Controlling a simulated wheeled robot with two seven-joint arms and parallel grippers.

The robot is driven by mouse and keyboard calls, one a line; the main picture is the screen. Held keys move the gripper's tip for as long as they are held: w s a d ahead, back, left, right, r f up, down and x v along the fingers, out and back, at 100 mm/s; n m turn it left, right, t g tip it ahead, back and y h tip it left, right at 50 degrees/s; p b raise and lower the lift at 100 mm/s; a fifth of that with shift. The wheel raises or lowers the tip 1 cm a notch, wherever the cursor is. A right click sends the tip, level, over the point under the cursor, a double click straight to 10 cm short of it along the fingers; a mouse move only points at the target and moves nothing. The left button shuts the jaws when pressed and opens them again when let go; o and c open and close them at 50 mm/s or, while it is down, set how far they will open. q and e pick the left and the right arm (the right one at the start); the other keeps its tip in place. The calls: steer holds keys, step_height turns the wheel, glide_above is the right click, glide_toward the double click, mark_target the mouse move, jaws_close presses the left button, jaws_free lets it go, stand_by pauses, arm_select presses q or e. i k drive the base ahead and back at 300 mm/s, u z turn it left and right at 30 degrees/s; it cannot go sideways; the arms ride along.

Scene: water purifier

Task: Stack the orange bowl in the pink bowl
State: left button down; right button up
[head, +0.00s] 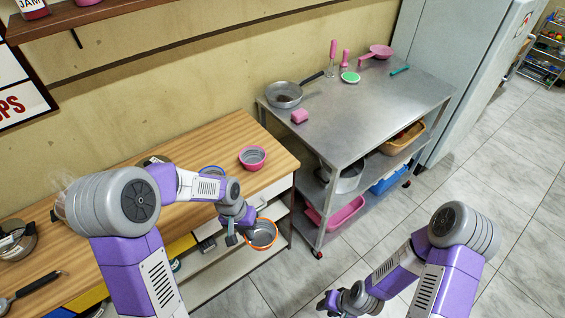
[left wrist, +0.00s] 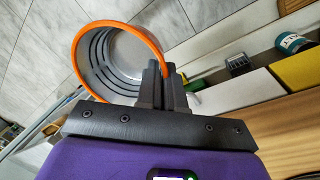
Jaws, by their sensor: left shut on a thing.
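The orange bowl (head: 262,234), grey inside with an orange rim, is held by my left gripper (head: 238,232) in front of the wooden counter's edge. In the left wrist view the fingers (left wrist: 162,85) are closed on the wall of the orange bowl (left wrist: 85,62), at its rim. The pink bowl (head: 252,158), grey inside, stands upright on the wooden counter near its right end, behind and apart from the orange bowl. My right gripper (head: 332,302) is low at the bottom of the head view, away from both bowls; its fingers are too small to judge.
The wooden counter (head: 217,137) has a blue-rimmed bowl (head: 211,171) partly behind my left arm. Open tiled floor (head: 375,195) lies in front.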

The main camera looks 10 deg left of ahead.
mark_target(253, 160)
steer(key=z, duration=1.3)
steer(key=i, duration=0.85)
steer(key=u, duration=1.55)
